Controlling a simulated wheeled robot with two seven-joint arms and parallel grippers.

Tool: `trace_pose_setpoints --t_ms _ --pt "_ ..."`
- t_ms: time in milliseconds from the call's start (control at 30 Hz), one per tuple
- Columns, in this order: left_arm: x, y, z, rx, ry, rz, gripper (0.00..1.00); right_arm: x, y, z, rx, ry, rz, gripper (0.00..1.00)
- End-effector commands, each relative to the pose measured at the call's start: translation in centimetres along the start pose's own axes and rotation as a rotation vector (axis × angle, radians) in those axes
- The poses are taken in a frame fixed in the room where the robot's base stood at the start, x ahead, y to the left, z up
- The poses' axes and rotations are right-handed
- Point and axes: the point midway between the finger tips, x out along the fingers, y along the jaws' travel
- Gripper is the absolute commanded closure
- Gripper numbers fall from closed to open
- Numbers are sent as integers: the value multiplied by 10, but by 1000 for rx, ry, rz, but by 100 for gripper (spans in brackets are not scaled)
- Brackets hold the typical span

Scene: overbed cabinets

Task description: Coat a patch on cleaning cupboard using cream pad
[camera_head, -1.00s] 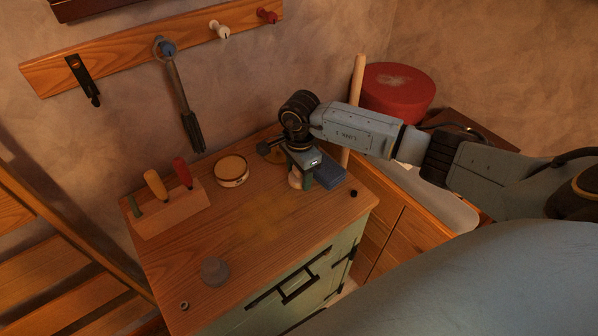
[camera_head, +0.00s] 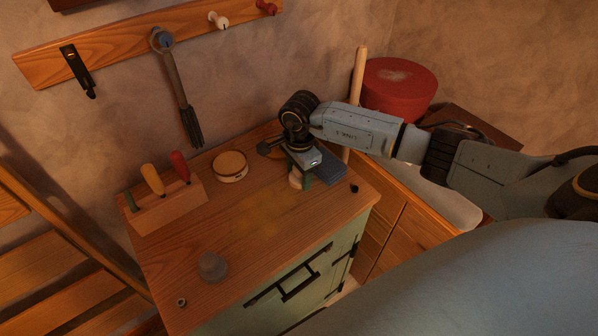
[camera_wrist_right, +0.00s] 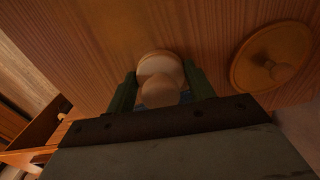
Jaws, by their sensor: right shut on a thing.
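The cleaning cupboard (camera_head: 215,250) has a wooden top and a pale green front. A faint yellowish patch (camera_head: 258,218) lies on the middle of its top. My right gripper (camera_head: 302,180) is low over the back right of the top, shut on a cream pad (camera_head: 295,180). In the right wrist view the rounded cream pad (camera_wrist_right: 160,72) sits between the green fingertips of the right gripper (camera_wrist_right: 160,88). The pad's underside is hidden, so I cannot tell if it touches the wood. My left gripper is not in view.
A round tin (camera_head: 230,167) and a wooden tool block (camera_head: 168,205) stand at the back left. A grey knobbed object (camera_head: 212,267) and a small ring (camera_head: 182,301) are near the front left. A blue block (camera_head: 328,172) is beside the gripper. A knobbed wooden lid (camera_wrist_right: 270,55) lies nearby.

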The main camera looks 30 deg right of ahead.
Motion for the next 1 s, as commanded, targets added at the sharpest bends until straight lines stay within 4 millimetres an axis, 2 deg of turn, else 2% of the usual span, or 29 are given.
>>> trace_pose_setpoints --t_ms 233,500,767,1000 --pt "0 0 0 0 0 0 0 0 0 6 -1 0 -1 65" --pt "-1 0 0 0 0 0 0 -2 2 29 -2 0 -1 65" --pt "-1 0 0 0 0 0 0 -2 2 38 0 0 -1 65" --pt "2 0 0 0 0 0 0 0 3 58 -2 0 -1 65"
